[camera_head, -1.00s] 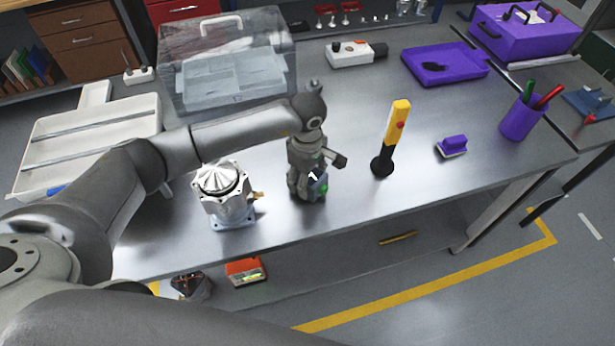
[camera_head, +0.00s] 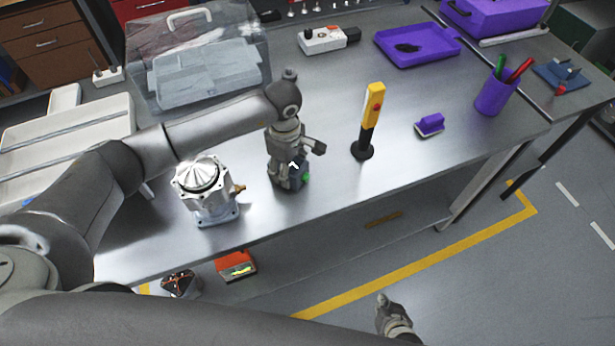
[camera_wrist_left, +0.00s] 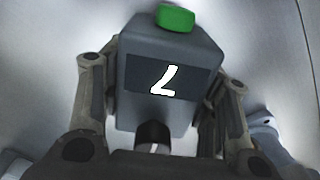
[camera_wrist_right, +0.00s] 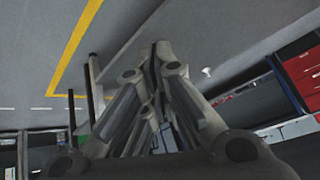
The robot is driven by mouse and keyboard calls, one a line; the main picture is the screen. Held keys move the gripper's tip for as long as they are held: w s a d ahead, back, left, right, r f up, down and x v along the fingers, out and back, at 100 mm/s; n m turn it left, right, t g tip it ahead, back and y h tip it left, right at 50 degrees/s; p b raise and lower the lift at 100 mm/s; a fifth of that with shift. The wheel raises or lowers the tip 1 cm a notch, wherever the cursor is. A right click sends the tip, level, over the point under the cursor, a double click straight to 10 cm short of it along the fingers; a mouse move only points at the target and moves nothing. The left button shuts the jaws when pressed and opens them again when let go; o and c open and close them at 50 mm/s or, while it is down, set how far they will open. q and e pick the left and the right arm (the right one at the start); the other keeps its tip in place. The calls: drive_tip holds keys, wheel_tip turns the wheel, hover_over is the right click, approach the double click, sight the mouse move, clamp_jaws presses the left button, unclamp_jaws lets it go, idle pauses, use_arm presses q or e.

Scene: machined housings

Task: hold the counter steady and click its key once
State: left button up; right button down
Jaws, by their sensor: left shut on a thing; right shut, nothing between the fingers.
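The counter (camera_head: 297,183) is a small dark grey box on the metal bench, with a green key (camera_head: 307,177) on its right side. In the left wrist view the counter (camera_wrist_left: 160,55) shows a dark panel with one white digit, like a 7, and the green key (camera_wrist_left: 175,17) at its top end. My left gripper (camera_head: 284,172) is shut on the counter, one finger on each side, partly covering it. My right gripper (camera_head: 384,302) is shut and empty over the floor in front of the bench, apart from the counter; its closed fingers (camera_wrist_right: 160,52) fill the right wrist view's middle.
A metal housing (camera_head: 207,195) stands left of the counter, close by. A yellow and black upright tool (camera_head: 370,115) stands to the right, with a purple-handled block (camera_head: 430,125) beyond it. A clear bin (camera_head: 200,60) is behind. The bench's front edge is clear.

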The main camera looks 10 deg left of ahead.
sight(306, 178)
drive_tip(key=w+a+r+m+t+y, duration=0.1)
drive_tip(key=w+a+r+m+t, duration=0.2)
drive_tip(key=w+r, duration=0.55)
drive_tip(key=w+a+r+t+y, duration=0.2)
drive_tip(key=w+a+r, duration=0.25)
drive_tip(key=r, duration=0.75)
drive_tip(key=a+r, duration=0.1)
drive_tip(key=r, duration=0.3)
drive_tip(key=w+a+r+m+t+y, duration=0.1)
drive_tip(key=a+r, duration=0.1)
drive_tip(key=r, duration=0.2)
drive_tip(key=w+a+r+m+t+y, duration=0.1)
drive_tip(key=a+r, duration=0.1)
drive_tip(key=r, duration=0.2)
drive_tip(key=shift+a, duration=0.1)
drive_tip(key=shift+s+a+f+m, duration=0.2)
drive_tip(key=shift+s+a+m, duration=0.05)
drive_tip(key=shift+a+m, duration=0.2)
drive_tip(key=shift+a, duration=0.1)
drive_tip(key=shift+w+a, duration=0.5)
drive_tip(key=shift+a, duration=0.85)
drive_tip(key=shift+w+a, duration=0.5)
drive_tip(key=shift+a, duration=0.85)
drive_tip(key=shift+w+a, duration=0.5)
drive_tip(key=shift+a, duration=0.85)
drive_tip(key=shift+a, duration=0.1)
drive_tip(key=shift+w+a, duration=0.15)
drive_tip(key=shift+a, duration=0.15)
